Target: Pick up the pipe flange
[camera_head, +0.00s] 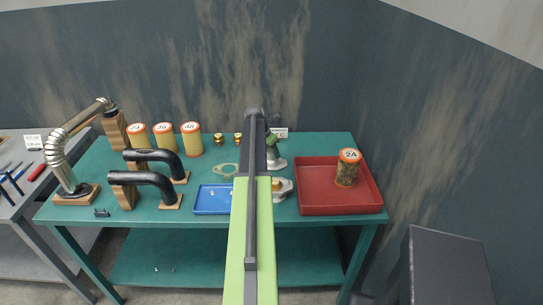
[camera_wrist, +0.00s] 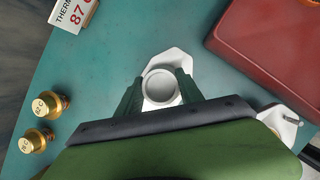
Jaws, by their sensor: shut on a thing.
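The pipe flange is a pale grey piece with a round open neck on a flat plate. In the wrist view the pipe flange (camera_wrist: 162,86) stands between my two dark green fingers. My gripper (camera_wrist: 160,92) is shut on its neck, one finger on each side. In the head view the pipe flange (camera_head: 276,164) shows beside my arm, on or just above the green table; I cannot tell which. My gripper (camera_head: 271,146) is partly hidden there by my own arm.
A red tray (camera_head: 318,207) with a labelled can (camera_head: 347,168) is at the right. Another pale flanged part (camera_head: 284,186) lies nearer. A blue tray (camera_head: 211,200), a gasket (camera_head: 223,171), black pipes (camera_head: 150,180) and brass thermostats (camera_wrist: 36,139) lie to the left.

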